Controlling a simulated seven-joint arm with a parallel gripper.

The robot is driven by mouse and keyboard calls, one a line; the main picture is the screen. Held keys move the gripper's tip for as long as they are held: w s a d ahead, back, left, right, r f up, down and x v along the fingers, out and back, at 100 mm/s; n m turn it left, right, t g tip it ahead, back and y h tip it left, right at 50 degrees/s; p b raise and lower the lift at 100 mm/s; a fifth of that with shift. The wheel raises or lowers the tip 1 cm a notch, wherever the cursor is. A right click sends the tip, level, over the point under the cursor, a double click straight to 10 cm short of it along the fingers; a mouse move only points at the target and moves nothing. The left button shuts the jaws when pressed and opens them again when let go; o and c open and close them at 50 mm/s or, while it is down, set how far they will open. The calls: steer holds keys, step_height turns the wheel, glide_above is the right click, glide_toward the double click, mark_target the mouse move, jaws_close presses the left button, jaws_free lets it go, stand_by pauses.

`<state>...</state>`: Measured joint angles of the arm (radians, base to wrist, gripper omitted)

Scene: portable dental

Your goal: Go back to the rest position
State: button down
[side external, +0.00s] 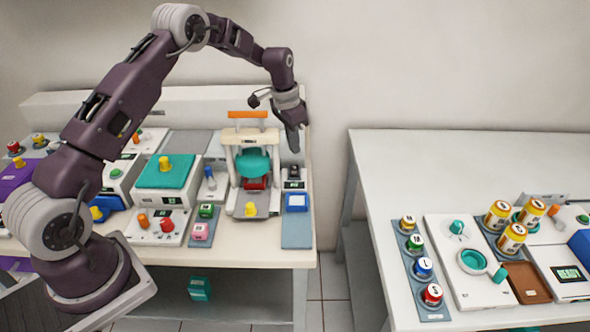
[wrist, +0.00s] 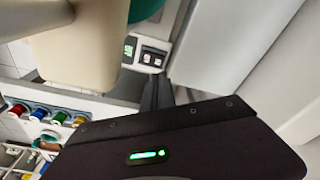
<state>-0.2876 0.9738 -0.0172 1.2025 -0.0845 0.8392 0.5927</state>
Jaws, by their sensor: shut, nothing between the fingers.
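My gripper (side external: 293,148) is shut and empty, its fingers pointing down at the back right end of the left bench. In the wrist view its dark fingers (wrist: 157,88) are together. It is just right of a white press-like frame (side external: 233,165) with an orange top handle (side external: 247,114), a teal rounded part (side external: 253,162) and a red block (side external: 255,184) below. A small box with a dark display (side external: 292,180) is below the fingertips; the wrist view shows a small dark panel (wrist: 152,57) beyond them. I cannot tell whether the fingers touch anything.
A blue-topped item lies on a grey-blue mat (side external: 297,235) at the left bench's front right. A teal-topped box (side external: 166,180) stands left of the press. A gap separates the right table (side external: 450,150), which holds lettered knobs (side external: 424,267) and several yellow-banded cans (side external: 512,238).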

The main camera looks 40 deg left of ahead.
steer(key=shift+r, duration=0.9)
